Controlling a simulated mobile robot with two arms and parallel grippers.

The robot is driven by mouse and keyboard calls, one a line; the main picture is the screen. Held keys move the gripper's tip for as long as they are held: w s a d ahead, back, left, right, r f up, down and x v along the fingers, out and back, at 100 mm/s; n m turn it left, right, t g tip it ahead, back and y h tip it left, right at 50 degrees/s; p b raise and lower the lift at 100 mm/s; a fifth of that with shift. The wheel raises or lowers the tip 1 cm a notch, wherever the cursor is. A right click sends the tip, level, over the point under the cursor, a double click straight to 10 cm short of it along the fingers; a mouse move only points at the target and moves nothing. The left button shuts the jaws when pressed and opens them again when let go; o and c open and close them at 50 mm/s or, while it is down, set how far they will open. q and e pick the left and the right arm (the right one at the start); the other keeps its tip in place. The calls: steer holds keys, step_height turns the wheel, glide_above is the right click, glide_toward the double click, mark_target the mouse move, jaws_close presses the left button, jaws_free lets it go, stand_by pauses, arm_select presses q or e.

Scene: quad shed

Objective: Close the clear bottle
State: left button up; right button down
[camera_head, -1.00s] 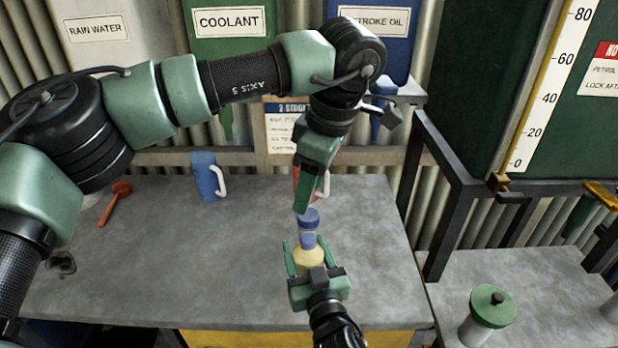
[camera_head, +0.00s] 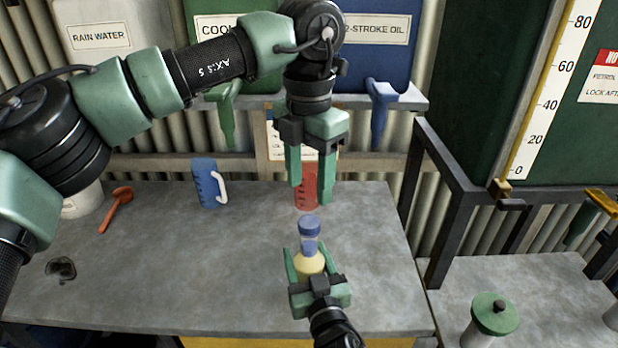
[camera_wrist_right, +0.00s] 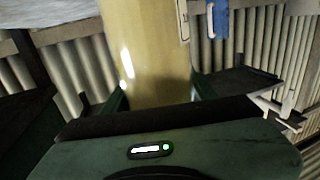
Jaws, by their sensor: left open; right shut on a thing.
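The clear bottle (camera_head: 309,262) holds yellow liquid and stands upright in my right gripper (camera_head: 311,268), whose fingers are shut around its body. A blue cap (camera_head: 309,226) sits at the top of its neck; I cannot tell how tightly it is on. In the right wrist view the bottle's yellow body (camera_wrist_right: 146,50) fills the middle between the fingers. My left gripper (camera_head: 311,190) is open and empty, pointing down above and behind the bottle, apart from the cap. A red jug (camera_head: 306,188) shows behind its fingers.
A blue jug (camera_head: 207,184) and a red scoop (camera_head: 117,208) are on the left of the grey bench (camera_head: 190,270). A dark stain (camera_head: 61,269) is at the bench's left. A green-lidded jar (camera_head: 494,314) stands on the right-hand surface.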

mark_target(309, 221)
arm_select(q)
steer(key=shift+f, duration=4)
jaws_close()
steer(key=shift+o, duration=0.8)
jaws_free()
step_height(309, 221, up, 12)
